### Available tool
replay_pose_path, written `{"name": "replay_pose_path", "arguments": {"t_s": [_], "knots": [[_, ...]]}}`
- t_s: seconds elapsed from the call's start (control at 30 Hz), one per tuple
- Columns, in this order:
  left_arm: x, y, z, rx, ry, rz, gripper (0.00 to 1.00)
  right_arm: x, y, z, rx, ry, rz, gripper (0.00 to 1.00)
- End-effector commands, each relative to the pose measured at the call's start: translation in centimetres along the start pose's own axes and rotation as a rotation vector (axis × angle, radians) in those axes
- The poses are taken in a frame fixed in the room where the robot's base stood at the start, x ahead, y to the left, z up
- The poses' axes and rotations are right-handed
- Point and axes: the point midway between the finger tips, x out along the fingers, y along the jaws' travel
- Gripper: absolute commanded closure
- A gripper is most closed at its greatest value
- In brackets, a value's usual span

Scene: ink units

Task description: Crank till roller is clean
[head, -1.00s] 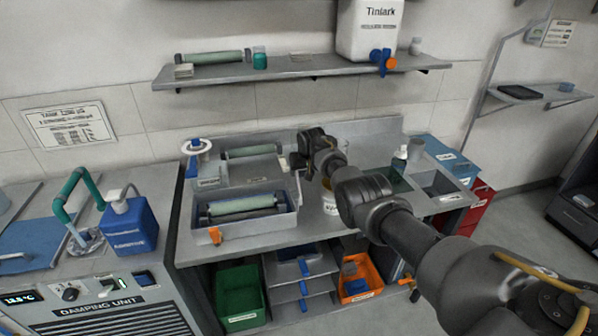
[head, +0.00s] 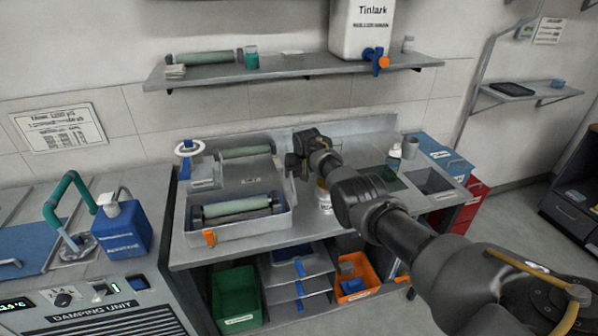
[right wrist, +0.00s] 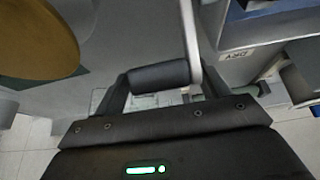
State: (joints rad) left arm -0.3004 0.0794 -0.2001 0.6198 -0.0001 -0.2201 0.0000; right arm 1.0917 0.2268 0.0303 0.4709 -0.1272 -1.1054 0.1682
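A pale green roller (head: 236,207) lies across the grey front tray (head: 241,227) on the bench. A second pale green roller (head: 246,153) lies in the tray behind. The roller surfaces are too small to judge for ink. My right gripper (head: 291,166) is at the right side of the trays, pointing down-left. In the right wrist view, a black cylindrical crank handle (right wrist: 159,76) on a light grey crank arm (right wrist: 190,38) lies across the space between my right fingers. The fingers stand apart at its ends; firm contact cannot be told. My left gripper is out of view.
A blue additive bottle (head: 122,228) and a damping unit (head: 95,312) stand at left. A shelf (head: 300,67) with a white Tinlark container (head: 361,30) hangs above. Green (head: 237,298) and orange (head: 355,285) bins sit below the bench. A jar (head: 323,199) stands under my right arm.

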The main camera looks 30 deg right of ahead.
Motion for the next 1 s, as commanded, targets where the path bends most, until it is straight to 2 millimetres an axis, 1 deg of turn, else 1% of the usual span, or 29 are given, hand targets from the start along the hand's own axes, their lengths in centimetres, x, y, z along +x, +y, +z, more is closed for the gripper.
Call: {"name": "replay_pose_path", "arguments": {"t_s": [0.27,0.43,0.6,0.77,1.0], "knots": [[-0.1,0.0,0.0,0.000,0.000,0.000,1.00,-0.2,-0.2,-0.1,-0.003,0.002,-0.002,0.26],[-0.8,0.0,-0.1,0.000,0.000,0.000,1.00,-1.3,-0.3,-0.3,-0.003,0.004,-0.003,0.26],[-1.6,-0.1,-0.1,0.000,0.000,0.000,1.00,-3.4,-0.2,-0.2,-0.002,0.006,-0.002,0.26],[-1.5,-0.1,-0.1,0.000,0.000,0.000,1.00,-5.8,-0.1,0.0,-0.002,0.005,-0.001,0.26],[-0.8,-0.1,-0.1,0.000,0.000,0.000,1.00,-9.2,-0.1,0.0,-0.001,0.005,-0.002,0.26]]}}
